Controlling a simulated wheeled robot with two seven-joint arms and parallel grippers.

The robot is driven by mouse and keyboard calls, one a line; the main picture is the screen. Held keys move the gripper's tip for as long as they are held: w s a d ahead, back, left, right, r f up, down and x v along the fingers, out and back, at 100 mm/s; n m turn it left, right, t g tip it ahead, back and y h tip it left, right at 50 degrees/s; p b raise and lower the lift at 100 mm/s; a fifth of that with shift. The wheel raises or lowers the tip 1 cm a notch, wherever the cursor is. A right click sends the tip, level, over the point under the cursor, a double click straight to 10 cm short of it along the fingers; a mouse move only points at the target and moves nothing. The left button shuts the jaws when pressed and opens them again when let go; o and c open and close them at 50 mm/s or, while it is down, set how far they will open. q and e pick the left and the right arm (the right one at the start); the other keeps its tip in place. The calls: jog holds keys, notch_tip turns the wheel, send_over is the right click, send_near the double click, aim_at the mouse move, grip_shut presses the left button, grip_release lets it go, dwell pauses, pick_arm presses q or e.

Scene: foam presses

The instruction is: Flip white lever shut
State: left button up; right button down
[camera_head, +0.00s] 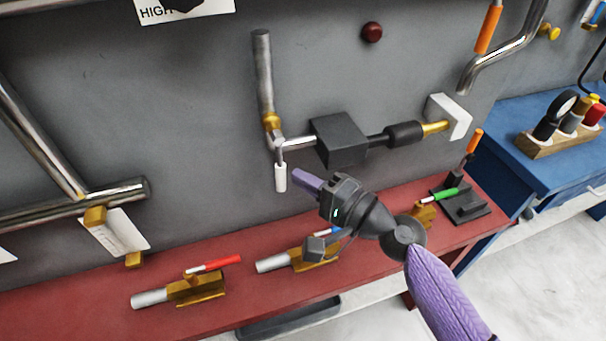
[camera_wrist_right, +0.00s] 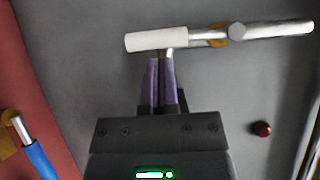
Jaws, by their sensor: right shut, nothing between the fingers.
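The white lever (camera_head: 281,177) hangs down from a metal pipe elbow on the grey wall, its white sleeve at the lower end. In the right wrist view the white sleeve (camera_wrist_right: 157,40) lies across the top, with its metal stem to the right. My right gripper (camera_head: 297,174) has purple fingers and is shut and empty, just right of the lever. In the wrist view its fingertips (camera_wrist_right: 160,60) are right by the sleeve; I cannot tell whether they touch it. My left gripper is not in view.
A dark box valve (camera_head: 338,139) sits on the pipe right of the lever. Below, a red bench (camera_head: 100,285) carries brass valves with a red handle (camera_head: 218,264), a blue handle and a green handle (camera_head: 440,195). A blue table (camera_head: 560,170) stands at the right.

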jog(key=shift+a, duration=0.2)
dwell(0.3)
jog(key=shift+s+a+f+m+b, duration=0.1)
jog(key=shift+a+f+m+b, duration=0.15)
jog(key=shift+b, duration=0.25)
